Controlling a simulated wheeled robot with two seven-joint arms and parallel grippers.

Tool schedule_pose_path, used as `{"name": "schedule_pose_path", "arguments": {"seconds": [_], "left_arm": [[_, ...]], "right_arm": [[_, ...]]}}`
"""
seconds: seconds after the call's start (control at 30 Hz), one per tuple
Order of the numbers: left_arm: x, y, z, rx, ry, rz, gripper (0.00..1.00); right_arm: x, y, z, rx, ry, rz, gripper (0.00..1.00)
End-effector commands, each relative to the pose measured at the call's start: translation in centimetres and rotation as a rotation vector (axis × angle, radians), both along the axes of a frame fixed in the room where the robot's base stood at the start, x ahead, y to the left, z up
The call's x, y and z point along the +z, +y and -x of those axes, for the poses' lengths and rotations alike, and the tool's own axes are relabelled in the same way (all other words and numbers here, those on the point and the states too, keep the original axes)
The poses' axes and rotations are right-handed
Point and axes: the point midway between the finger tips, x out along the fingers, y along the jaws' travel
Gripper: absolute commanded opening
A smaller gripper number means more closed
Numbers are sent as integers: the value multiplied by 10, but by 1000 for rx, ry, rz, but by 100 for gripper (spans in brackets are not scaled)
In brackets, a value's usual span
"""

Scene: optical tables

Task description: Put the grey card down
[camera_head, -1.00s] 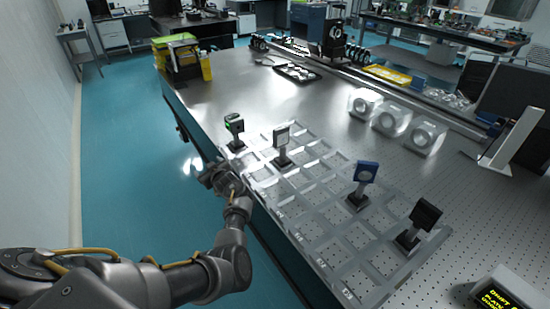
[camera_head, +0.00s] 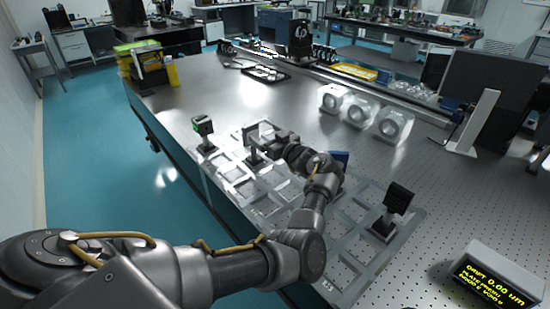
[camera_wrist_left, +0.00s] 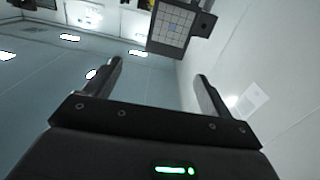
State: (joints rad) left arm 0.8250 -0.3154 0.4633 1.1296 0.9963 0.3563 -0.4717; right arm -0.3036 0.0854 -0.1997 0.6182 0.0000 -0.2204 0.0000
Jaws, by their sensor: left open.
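The grey card (camera_head: 250,132), a pale square plate in a dark frame on a short post and base, stands upright at the far part of the grid tray (camera_head: 243,208). In the left wrist view a plate with a fine grid (camera_wrist_left: 172,24), apparently this card, shows just beyond the fingertips, between and above them. My left gripper (camera_head: 264,140) is open and beside the card, on its right in the head view. The open fingers in the wrist view (camera_wrist_left: 158,82) have nothing between them. My right gripper is not in view.
Clear cubes (camera_head: 358,110) stand behind. A display box (camera_head: 490,285) is at front right. The perforated table (camera_head: 440,190) has free room at right.

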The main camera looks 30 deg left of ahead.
Motion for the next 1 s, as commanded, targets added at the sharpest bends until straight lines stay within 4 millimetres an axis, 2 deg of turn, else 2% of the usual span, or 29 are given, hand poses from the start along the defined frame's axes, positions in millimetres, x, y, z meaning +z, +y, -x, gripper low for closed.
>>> {"name": "schedule_pose_path", "arguments": {"seconds": [0.1,0.27,0.6,0.87,1.0], "left_arm": [[-2,-5,7,25,24,-7,84],[-2,-2,6,25,26,-8,84],[-4,39,-2,17,25,-8,84],[-4,40,-8,5,24,-8,84],[-9,52,-11,3,25,-8,84]], "right_arm": [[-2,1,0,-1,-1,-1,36],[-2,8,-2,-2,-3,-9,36],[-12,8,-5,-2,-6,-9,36],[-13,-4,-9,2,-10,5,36],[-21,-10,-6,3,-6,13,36]]}}
